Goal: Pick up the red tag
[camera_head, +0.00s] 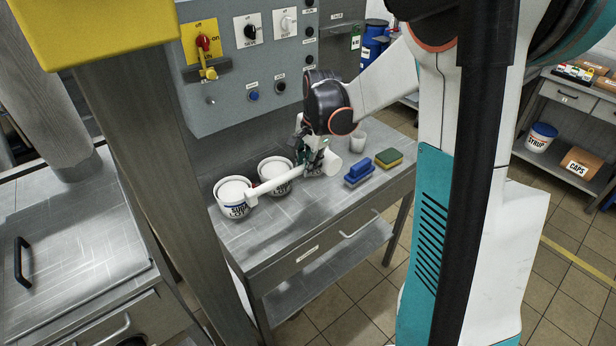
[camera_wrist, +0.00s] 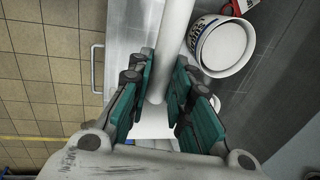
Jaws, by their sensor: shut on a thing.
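My gripper (camera_head: 315,160) is low over the steel bench, shut on a long white rod-like tool (camera_head: 285,182). In the wrist view the green finger pads of my gripper (camera_wrist: 164,72) lie on both sides of the pale tool (camera_wrist: 176,30). The tool slants left, and its far end is beside the left white tub (camera_head: 233,198). A small red-and-white piece, perhaps the red tag (camera_wrist: 245,5), shows at the top edge of the wrist view, beside a tub (camera_wrist: 226,46). In the head view only a speck of red shows between the tubs, mostly hidden.
A second white tub (camera_head: 275,172) stands behind the tool. A blue brush-like block (camera_head: 359,171), a yellow-green sponge (camera_head: 389,158) and a white cup (camera_head: 357,141) are to the right. A grey control panel (camera_head: 232,92) rises behind the bench. The front bench top is clear.

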